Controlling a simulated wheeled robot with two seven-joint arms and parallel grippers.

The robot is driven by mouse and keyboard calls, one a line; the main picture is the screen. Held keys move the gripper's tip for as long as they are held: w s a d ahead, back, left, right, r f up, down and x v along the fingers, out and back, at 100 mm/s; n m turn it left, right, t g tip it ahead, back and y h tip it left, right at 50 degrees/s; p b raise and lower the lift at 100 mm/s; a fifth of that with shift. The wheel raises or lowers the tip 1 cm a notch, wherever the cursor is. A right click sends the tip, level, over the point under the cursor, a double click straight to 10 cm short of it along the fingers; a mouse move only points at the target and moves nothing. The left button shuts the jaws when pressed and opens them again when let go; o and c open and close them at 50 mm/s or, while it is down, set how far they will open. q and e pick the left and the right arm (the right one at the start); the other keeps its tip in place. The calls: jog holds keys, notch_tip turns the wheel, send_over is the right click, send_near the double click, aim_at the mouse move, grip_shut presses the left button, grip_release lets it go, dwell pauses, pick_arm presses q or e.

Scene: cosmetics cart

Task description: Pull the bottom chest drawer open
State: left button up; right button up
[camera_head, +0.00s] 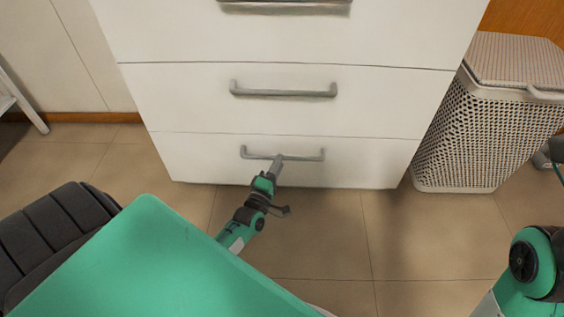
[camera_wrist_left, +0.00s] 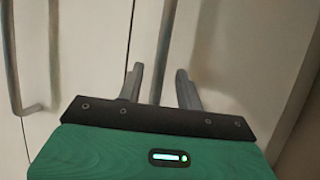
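The white chest's bottom drawer (camera_head: 210,160) is closed, its front level with the drawers above. Its grey bar handle (camera_head: 310,156) runs across the front; in the left wrist view the bar (camera_wrist_left: 165,45) looks upright. My left gripper (camera_head: 278,160) is at the middle of this handle. In the left wrist view its two fingers are apart, and the bar passes between them (camera_wrist_left: 160,86). The gap beside the bar suggests the fingers are not closed on it; contact is hard to tell. My right gripper is not in view; only part of that arm shows at the lower right.
The middle drawer's handle (camera_head: 283,91) is just above, also showing at the left of the left wrist view (camera_wrist_left: 14,65). A woven laundry basket (camera_head: 470,135) stands right of the chest. Tiled floor (camera_head: 320,235) in front of the chest is clear.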

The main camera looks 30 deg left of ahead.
pick_arm(q)
jog(key=shift+b+x, duration=0.4)
jog(key=shift+x, duration=1.2)
grip_shut()
